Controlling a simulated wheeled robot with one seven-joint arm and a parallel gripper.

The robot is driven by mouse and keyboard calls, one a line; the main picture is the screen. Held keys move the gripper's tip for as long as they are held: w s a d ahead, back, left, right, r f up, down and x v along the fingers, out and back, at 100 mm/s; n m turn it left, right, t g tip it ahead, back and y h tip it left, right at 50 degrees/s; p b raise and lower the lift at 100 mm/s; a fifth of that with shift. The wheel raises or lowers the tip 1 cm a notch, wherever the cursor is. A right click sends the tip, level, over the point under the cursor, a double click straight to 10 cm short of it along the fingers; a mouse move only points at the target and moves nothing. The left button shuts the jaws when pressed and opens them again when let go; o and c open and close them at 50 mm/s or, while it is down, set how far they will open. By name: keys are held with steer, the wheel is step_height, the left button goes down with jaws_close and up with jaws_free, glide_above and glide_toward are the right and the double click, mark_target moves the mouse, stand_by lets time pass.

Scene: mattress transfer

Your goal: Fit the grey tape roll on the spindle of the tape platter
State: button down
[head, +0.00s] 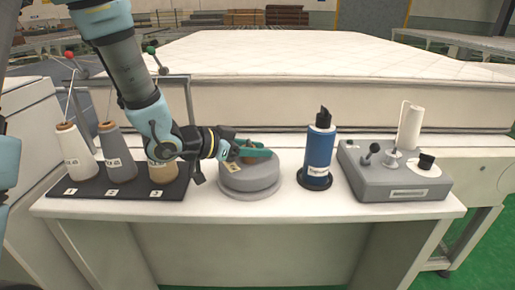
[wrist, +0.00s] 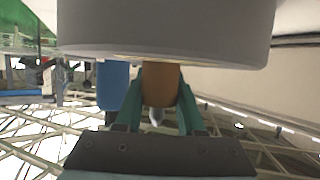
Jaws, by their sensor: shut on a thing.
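The grey tape roll (head: 251,178) is a thick grey disc with a small pale label. It sits level over the round tape platter (head: 262,193), whose paler rim shows around its foot; I cannot tell whether they touch. My gripper (head: 257,152) has its green fingers shut around the brown core that stands up from the roll. The wrist view is upside down; there the roll (wrist: 165,30) fills the top and the core (wrist: 160,83) is between the fingers (wrist: 164,100). A pale pointed tip, perhaps the spindle (wrist: 156,116), shows beyond the core. The rest of the spindle is hidden.
A grey control box (head: 395,172) is farther right. A dark rack (head: 120,189) with several thread cones is at left. A mattress (head: 300,60) lies behind; the front table edge is clear.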

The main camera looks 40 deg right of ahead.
steer(key=shift+f, duration=0.35)
steer(key=shift+c, duration=2.2)
jaws_free()
step_height(320, 180, up, 4)
steer(key=b, duration=0.1)
glide_above(223, 168)
steer(key=shift+d+f, duration=0.1)
steer(key=shift+a, duration=0.45)
